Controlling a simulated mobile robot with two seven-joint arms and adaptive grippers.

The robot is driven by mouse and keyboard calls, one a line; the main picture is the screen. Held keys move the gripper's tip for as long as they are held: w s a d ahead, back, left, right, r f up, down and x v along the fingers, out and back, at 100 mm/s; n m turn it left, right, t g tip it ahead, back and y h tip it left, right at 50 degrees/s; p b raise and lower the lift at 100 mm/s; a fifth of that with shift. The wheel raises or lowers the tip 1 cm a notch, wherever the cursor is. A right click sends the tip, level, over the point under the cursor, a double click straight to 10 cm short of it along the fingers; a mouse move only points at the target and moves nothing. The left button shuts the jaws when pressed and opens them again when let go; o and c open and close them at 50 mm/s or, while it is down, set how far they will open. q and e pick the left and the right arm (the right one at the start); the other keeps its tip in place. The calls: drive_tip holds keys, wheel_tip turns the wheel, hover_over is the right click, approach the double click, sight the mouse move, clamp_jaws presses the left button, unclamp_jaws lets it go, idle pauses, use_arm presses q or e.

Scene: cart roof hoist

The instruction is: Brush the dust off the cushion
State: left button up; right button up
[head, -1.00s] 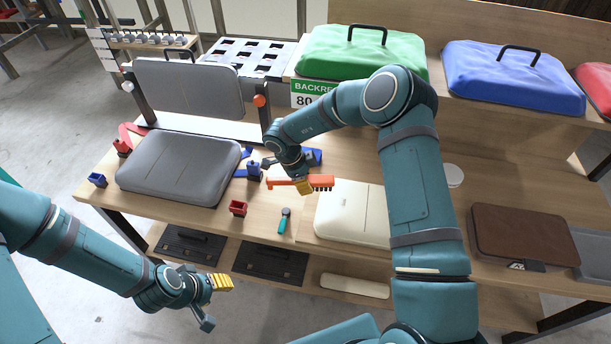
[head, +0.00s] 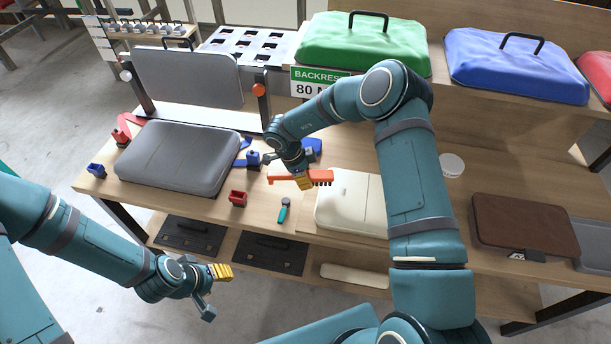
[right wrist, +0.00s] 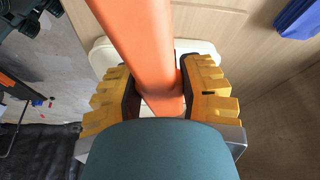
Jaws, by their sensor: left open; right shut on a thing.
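My right gripper (head: 303,182) is shut on an orange brush (head: 322,176) with dark bristles. It holds the brush at the upper left edge of a cream cushion (head: 355,205) on the workbench. I cannot tell whether the bristles touch the cushion, and no dust can be made out on it. In the right wrist view the orange handle (right wrist: 155,50) runs between the yellow fingers, with the pale cushion (right wrist: 103,56) partly hidden behind. A grey cushion (head: 178,157) lies further left. My left gripper (head: 217,292) is open and empty, off the bench's front edge.
A grey backrest (head: 190,78) stands behind the grey cushion. Red holders (head: 238,198), blue holders (head: 253,160) and a teal-handled tool (head: 284,210) lie nearby. Green (head: 365,45) and blue (head: 515,65) cushions sit on the rear shelf. A brown cushion (head: 525,225) lies right.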

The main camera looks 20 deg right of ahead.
sight(323, 181)
drive_tip(key=shift+f+b, duration=0.35)
drive_tip(key=shift+f, duration=0.85)
drive_tip(key=shift+d, duration=0.1)
drive_tip(key=shift+s+d+r+p, duration=0.1)
drive_tip(key=shift+s+d+p, duration=0.3)
drive_tip(key=shift+d, duration=0.15)
drive_tip(key=shift+s+d+p, duration=0.3)
drive_tip(key=shift+d+p, duration=0.1)
drive_tip(key=shift+d, duration=0.15)
drive_tip(key=shift+s+d+p, duration=0.25)
drive_tip(key=shift+s+d, duration=0.2)
drive_tip(key=shift+d, duration=0.25)
drive_tip(key=shift+s+d+p, duration=0.2)
drive_tip(key=shift+s+d, duration=0.2)
drive_tip(key=shift+d, duration=0.25)
drive_tip(key=shift+s+d, duration=1.25)
drive_tip(key=shift+d, duration=0.75)
drive_tip(key=shift+s+d, duration=1.2)
drive_tip(key=shift+d, duration=0.8)
drive_tip(key=shift+s+d, duration=1.25)
drive_tip(key=shift+d, duration=0.75)
drive_tip(key=shift+w+a, duration=1.75)
drive_tip(key=shift+a, duration=1.1)
drive_tip(key=shift+w+a, duration=1.75)
drive_tip(key=shift+a, duration=1.1)
drive_tip(key=shift+w+a, duration=1.75)
drive_tip(key=shift+a, duration=1.1)
